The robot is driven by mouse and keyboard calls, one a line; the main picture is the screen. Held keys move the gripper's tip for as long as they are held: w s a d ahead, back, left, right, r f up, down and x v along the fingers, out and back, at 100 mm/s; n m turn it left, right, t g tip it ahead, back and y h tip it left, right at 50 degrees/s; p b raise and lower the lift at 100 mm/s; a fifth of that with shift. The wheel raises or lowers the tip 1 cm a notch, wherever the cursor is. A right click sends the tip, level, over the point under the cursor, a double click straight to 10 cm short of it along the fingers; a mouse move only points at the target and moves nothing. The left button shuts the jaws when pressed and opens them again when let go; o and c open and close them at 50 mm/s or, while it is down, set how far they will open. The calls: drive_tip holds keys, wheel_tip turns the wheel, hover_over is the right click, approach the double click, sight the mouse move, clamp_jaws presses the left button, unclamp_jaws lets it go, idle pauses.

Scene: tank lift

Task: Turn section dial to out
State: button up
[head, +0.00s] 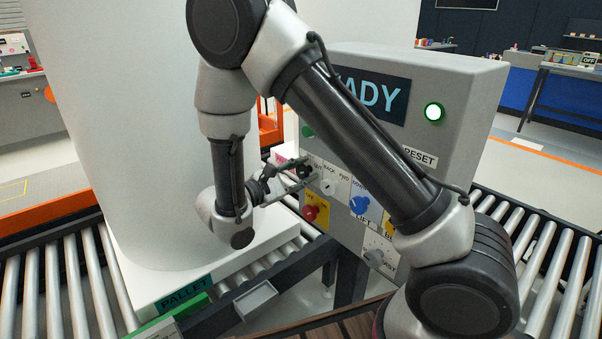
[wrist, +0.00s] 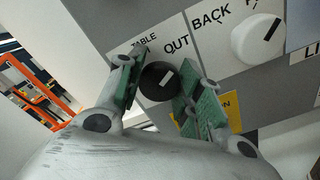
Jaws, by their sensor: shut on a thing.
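The section dial (wrist: 160,82) is a round black knob with a short white mark, on a white plate with the word OUT at its upper right. The white mark points up and to the right, roughly toward OUT. Other lettering on the plate is partly hidden by a finger. My gripper (wrist: 158,88) is shut on the dial, with one green-padded finger on each side. In the head view my gripper (head: 297,172) reaches the panel's left side from the left, and the dial there is small and partly covered by the fingers.
A white dial (wrist: 257,40) marked BACK sits close to the right. The grey control panel (head: 462,100) also carries a red knob (head: 311,212), a blue knob (head: 359,205) and a lit green lamp (head: 434,112). A large white tank (head: 120,130) stands left of my arm.

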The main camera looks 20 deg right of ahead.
idle(0.4)
drive_tip(key=o, duration=1)
drive_tip(key=shift+o, duration=0.2)
drive_tip(key=v, duration=1.2)
